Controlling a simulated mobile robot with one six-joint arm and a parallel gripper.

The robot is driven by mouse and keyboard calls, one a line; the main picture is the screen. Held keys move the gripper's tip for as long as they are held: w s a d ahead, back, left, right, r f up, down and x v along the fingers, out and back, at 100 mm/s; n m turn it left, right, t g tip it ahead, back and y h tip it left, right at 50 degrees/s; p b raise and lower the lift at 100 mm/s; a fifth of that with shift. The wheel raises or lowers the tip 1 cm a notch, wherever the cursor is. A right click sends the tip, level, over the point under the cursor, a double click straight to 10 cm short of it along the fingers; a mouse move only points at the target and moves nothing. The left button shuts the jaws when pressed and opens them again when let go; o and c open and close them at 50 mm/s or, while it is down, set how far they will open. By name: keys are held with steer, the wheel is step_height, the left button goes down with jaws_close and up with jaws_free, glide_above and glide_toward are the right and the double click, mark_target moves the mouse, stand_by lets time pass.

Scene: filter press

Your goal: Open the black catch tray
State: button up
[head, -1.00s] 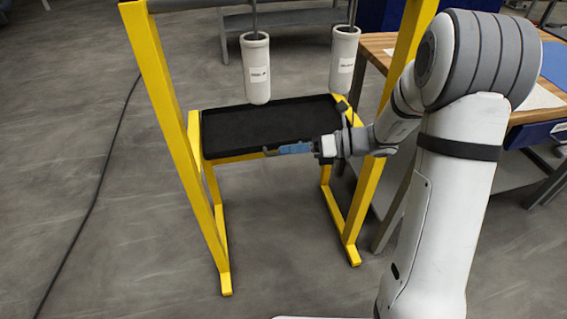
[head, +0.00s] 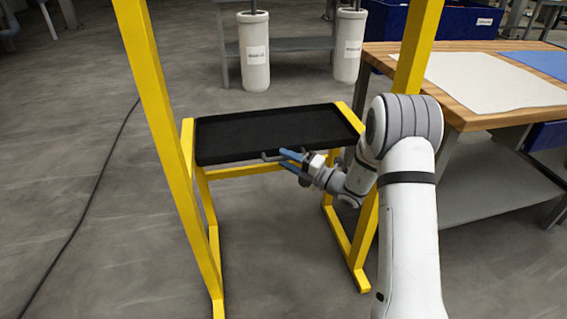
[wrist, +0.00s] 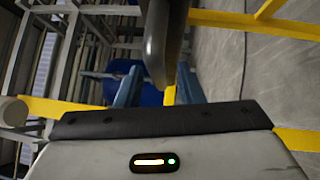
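The black catch tray (head: 262,127) sits level between the yellow uprights, below two hanging white cylinders. A small grey handle (head: 266,156) sticks out at its front edge. My gripper (head: 283,158) is just in front of the tray's front edge, right beside the handle, with its two blue fingers apart. I cannot tell whether they touch the handle. In the wrist view the blue fingers (wrist: 160,88) also stand apart, with a dark rounded part between and above them that I cannot identify surely.
The yellow frame (head: 153,90) has uprights on both sides of the tray. White cylinders (head: 254,60) (head: 348,50) hang behind. A wooden-topped bench (head: 470,110) stands at the right. A dark cable (head: 97,180) lies on the floor at the left, where the floor is otherwise clear.

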steer(key=shift+w+a+r, duration=0.1)
steer(key=shift+w+a, duration=0.15)
steer(key=shift+a, duration=0.3)
jaws_close()
